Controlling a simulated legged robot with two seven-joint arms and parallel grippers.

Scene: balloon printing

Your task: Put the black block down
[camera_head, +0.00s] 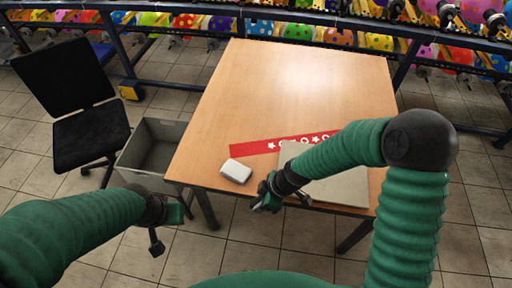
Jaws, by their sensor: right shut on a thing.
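My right gripper (262,200) is at the front edge of the wooden table (300,80), just right of a white block (236,171). It is shut on a small dark thing, taken to be the black block, which blends with the dark fingers, so its outline is not clear. Whether it touches the table cannot be told. A red strip with white shapes (262,146) and a flat grey-beige board (345,188) lie on the table, partly behind my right arm. My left gripper (178,213) is low, in front of the table's left corner; its jaw opening is not clear.
A grey open bin (126,160) stands on the floor left of the table, beside a black chair (85,130). Racks with colourful dotted balloons (262,27) run along the back. The middle and far part of the tabletop are clear.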

